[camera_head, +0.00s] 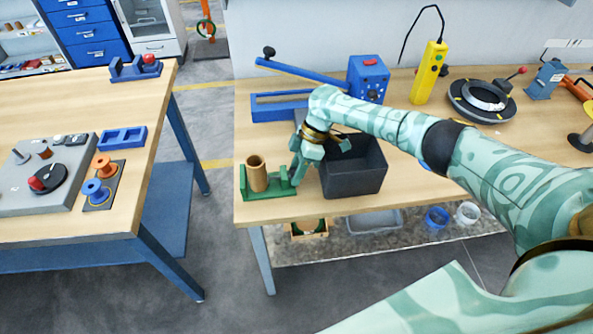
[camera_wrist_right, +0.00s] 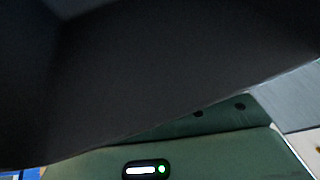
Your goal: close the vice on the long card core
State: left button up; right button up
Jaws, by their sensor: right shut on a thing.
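The green vice (camera_head: 252,193) sits at the front left corner of the right-hand wooden bench. The long card core (camera_head: 258,176), a tan hollow tube, stands upright in the vice. My right gripper (camera_head: 298,174) points down at the right end of the vice. It is shut on the vice's right-hand part, which its fingers largely hide. Whether the jaw touches the core cannot be told. In the right wrist view a dark surface fills most of the picture, and neither vice nor core can be made out. My left gripper is out of view.
A black open bin (camera_head: 354,178) stands just right of my right gripper, under my forearm. The left-hand bench holds orange and blue spools (camera_head: 95,191). A floor gap separates the benches.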

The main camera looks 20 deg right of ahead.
jog(key=o, duration=1)
jog(key=shift+c, duration=0.2)
jog(key=p+v, duration=0.3)
jog(key=v, duration=1.3)
jog(key=shift+d+r, duration=0.1)
jog(key=shift+o, duration=0.2)
